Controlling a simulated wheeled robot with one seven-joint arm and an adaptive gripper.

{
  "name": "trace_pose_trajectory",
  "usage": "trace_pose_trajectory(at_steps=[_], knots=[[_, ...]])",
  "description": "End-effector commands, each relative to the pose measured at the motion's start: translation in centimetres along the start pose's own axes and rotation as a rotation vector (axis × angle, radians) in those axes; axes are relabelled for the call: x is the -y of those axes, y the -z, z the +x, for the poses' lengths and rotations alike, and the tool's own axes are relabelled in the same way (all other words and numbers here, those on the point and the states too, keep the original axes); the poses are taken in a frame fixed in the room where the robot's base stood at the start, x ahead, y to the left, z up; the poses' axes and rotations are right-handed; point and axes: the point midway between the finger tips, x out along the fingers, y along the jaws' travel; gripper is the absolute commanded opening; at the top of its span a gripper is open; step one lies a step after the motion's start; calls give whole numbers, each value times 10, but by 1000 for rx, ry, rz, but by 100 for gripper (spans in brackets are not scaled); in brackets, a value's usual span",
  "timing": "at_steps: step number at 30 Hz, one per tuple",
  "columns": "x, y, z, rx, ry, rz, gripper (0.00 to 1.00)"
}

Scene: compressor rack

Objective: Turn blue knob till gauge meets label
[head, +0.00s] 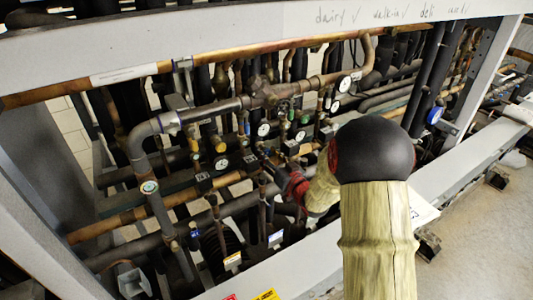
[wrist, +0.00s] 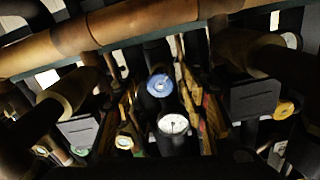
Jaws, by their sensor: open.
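In the wrist view the round blue knob (wrist: 159,84) is near the centre, its flat face towards the camera. Just below it is a round white gauge (wrist: 173,124) with a dark rim and a small reddish needle; its scale is too small to read. My gripper (head: 270,163) is in among the pipes in the head view, small and dark beyond the red band of my arm. It is open, with nothing seen held in it. I cannot tell whether it touches the knob. I cannot make out which label belongs to the gauge.
A copper pipe (wrist: 125,30) crosses above the knob in the wrist view. Grey plates (wrist: 255,97) stand at both sides. In the head view, several other gauges (head: 222,162) and valves crowd the rack, and a grey frame beam (head: 240,28) runs along the top.

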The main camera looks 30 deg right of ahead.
Motion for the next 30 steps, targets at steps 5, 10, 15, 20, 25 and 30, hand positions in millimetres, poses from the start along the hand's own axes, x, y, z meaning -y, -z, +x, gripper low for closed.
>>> trace_pose_trajectory(at_steps=[5,10,15,20,25,30], knots=[[-1,1,-30,-1,-4,0,44],[-2,1,-66,-1,-4,0,44],[-1,0,-94,-1,-3,0,44],[0,0,-108,0,-2,0,44],[0,0,-112,0,0,0,44],[0,0,-112,0,0,0,44]])
